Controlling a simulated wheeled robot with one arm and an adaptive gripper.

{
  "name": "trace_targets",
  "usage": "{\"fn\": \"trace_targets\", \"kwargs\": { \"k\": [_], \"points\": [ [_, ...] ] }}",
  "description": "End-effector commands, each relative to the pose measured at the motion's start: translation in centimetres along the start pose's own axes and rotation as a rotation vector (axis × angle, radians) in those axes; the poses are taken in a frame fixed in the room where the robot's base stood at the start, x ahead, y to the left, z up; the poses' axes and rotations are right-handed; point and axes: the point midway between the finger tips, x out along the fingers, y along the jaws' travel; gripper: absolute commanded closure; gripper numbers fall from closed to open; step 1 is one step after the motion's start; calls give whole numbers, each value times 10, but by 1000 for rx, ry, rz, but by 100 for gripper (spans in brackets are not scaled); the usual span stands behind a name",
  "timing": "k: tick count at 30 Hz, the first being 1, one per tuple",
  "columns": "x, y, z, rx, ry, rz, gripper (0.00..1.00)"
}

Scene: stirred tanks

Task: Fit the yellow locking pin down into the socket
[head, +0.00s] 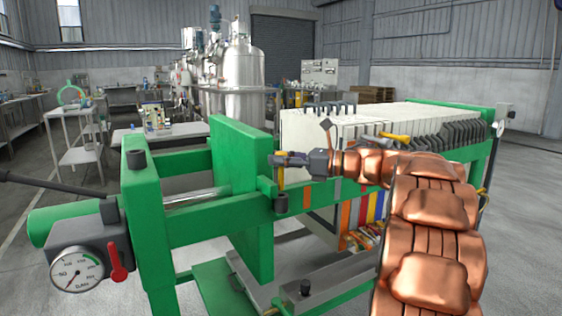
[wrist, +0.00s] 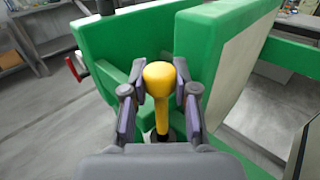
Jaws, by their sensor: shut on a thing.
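The yellow locking pin (head: 281,178) is upright in my gripper (head: 278,160), at the green rail of the filter press. In the wrist view the pin (wrist: 161,100) shows a round knob on top and a thinner shaft between the two fingers of my gripper (wrist: 159,74). A dark socket (head: 281,203) sits on the side of the green rail, directly below the pin in the head view. The pin's lower end is at or just above the socket's mouth. I cannot tell whether the tip is inside.
A tall green plate (head: 240,195) stands close to the left of my gripper. A pressure gauge (head: 77,269) and a red lever (head: 117,262) are at the front left. Pale filter plates (head: 305,130) stand behind my arm. Another yellow piece (head: 394,138) lies on them.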

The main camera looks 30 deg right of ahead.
Motion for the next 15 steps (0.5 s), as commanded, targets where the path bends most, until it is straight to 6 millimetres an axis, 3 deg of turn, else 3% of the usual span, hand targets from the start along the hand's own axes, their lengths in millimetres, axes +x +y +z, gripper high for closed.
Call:
{"fn": "trace_targets", "kwargs": {
  "k": [15],
  "points": [
    [0, 0, -3, 0, 0, 0, 100]
  ]
}}
